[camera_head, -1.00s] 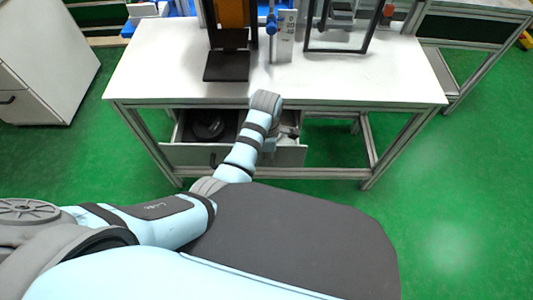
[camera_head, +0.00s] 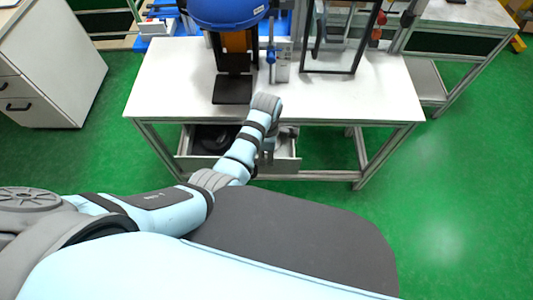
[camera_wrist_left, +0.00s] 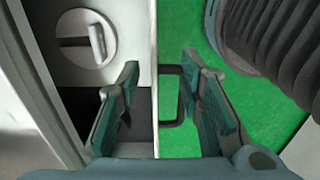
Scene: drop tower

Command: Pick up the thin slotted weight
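A grey round disc with a dark slot (camera_wrist_left: 72,41) lies in the open drawer, upper left in the left wrist view; it looks like a slotted weight. A small pale cylinder (camera_wrist_left: 97,44) is on it. I cannot tell how thick the disc is. My left gripper (camera_wrist_left: 160,68) is open and empty. Its fingers lie to the right of and below the disc in this view, one on each side of the drawer's front wall and black handle (camera_wrist_left: 172,96). In the head view my left arm hides much of the drawer's right part. My right gripper is not in view.
The drawer (camera_head: 220,164) hangs open under the white table (camera_head: 330,98). Dark items (camera_head: 211,138) lie in its left part. A dark frame (camera_head: 356,45) and a tower with a black base plate (camera_head: 232,90) stand on the table. Green floor is clear at right.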

